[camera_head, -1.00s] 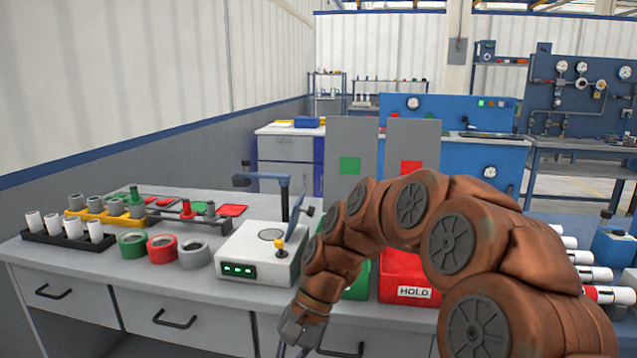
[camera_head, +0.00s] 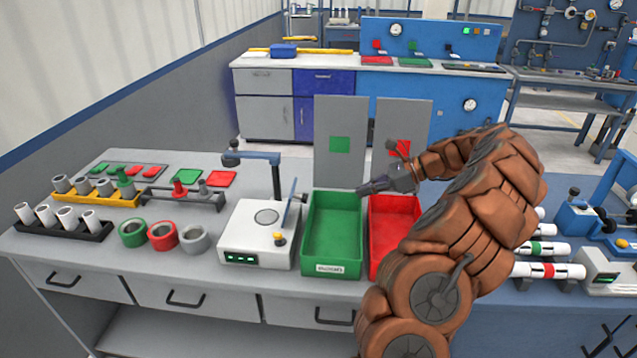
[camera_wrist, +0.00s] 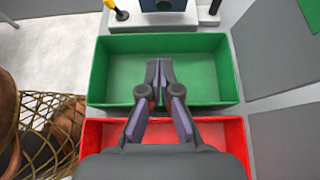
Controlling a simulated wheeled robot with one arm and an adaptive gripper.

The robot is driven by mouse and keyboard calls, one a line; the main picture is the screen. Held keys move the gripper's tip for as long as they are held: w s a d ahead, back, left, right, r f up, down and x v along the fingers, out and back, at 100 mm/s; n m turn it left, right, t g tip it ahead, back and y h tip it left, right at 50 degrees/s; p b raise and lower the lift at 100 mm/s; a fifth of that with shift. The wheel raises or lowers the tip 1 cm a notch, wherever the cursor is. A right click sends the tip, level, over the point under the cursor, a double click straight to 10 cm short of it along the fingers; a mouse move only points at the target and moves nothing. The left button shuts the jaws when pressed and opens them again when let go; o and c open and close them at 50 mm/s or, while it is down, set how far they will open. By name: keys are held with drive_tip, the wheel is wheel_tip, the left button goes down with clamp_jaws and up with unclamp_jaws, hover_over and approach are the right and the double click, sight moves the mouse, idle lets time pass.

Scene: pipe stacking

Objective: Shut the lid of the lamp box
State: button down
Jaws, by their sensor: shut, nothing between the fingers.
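The white lamp box (camera_head: 258,235) stands on the bench left of the green tray, with a green-lit display and a yellow-knobbed lever on its front. A thin grey-blue plate (camera_head: 291,204), which looks like its lid, stands raised and tilted at its right side. A round disc shows on the box's top. Part of the box shows at the top of the wrist view (camera_wrist: 166,20). My gripper (camera_head: 362,190) is shut and empty, above the trays and to the right of the box. In the wrist view my fingertips (camera_wrist: 159,66) are over the green tray, apart from the plate.
The green tray (camera_head: 337,273) and red tray (camera_head: 376,262) are empty where visible, with grey upright panels (camera_head: 340,115) behind them. A dark post with an arm (camera_head: 262,155) rises behind the box. Coloured rings (camera_head: 163,236) and pipe racks stand to the left.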

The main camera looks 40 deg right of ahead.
drive_tip(key=w+r+p+x, duration=0.1)
drive_tip(key=r+p+x, duration=0.1)
drive_tip(key=x, duration=1)
drive_tip(key=shift+w+a+p, duration=0.2)
drive_tip(key=shift+a+p, duration=0.4)
drive_tip(key=shift+p, duration=0.15)
